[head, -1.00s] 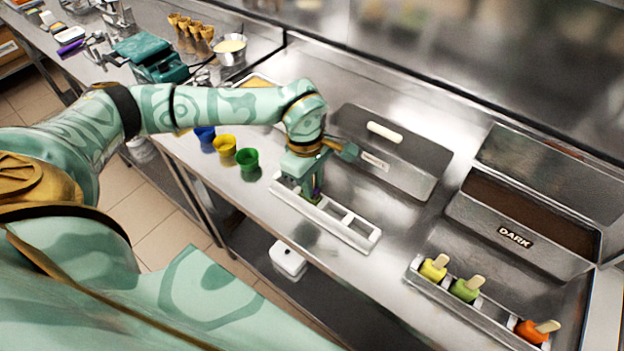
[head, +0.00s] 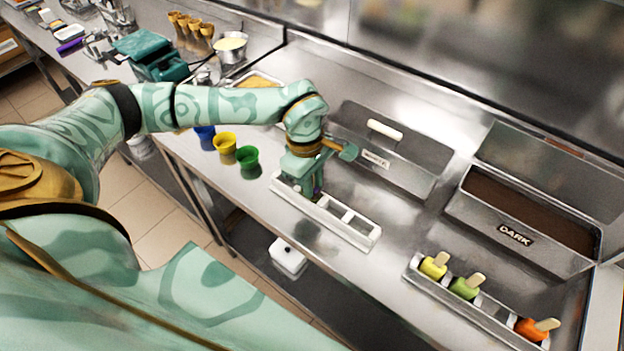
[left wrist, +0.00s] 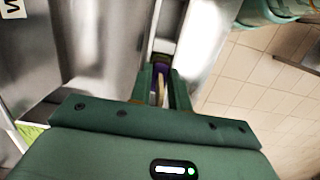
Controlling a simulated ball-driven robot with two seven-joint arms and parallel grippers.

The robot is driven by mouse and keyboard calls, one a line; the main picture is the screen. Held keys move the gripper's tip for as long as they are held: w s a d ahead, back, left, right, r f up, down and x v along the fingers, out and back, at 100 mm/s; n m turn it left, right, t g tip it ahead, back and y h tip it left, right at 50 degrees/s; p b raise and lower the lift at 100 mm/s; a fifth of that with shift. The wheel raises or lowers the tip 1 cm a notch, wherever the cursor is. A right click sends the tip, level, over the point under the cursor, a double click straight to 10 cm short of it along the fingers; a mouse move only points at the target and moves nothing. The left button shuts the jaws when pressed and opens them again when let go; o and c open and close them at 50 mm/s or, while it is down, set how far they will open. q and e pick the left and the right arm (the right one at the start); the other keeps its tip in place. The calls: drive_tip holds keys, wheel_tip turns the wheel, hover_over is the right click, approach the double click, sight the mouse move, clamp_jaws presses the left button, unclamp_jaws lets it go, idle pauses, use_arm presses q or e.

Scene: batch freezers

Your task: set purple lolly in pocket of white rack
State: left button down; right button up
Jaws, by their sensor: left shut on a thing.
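The white rack (head: 345,232) lies on the steel counter, a long narrow tray with several pockets. My left gripper (head: 308,190) points down over the rack's left part. It is shut on the purple lolly (head: 318,194), which is mostly hidden by the fingers in the head view. In the left wrist view the left gripper (left wrist: 161,92) has the pale stick between its fingers, with the purple body (left wrist: 161,68) beyond, at the rack. I cannot tell whether the lolly rests on the pocket floor. My right gripper is not in view.
A steel rack (head: 462,315) with yellow, green and orange lollies stands at the right. Behind it is a tub labelled DARK (head: 515,235). A lidded steel tub (head: 400,160) stands close behind the white rack. Blue, yellow and green cups (head: 247,157) are to the left.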

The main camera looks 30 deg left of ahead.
use_arm(q)
drive_tip(key=c, duration=1.2)
unclamp_jaws()
drive_tip(key=shift+c, duration=0.2)
drive_tip(key=shift+r, duration=0.1)
wheel_tip(320, 180, up, 16)
drive_tip(key=a+p, duration=0.1)
drive_tip(key=a, duration=0.1)
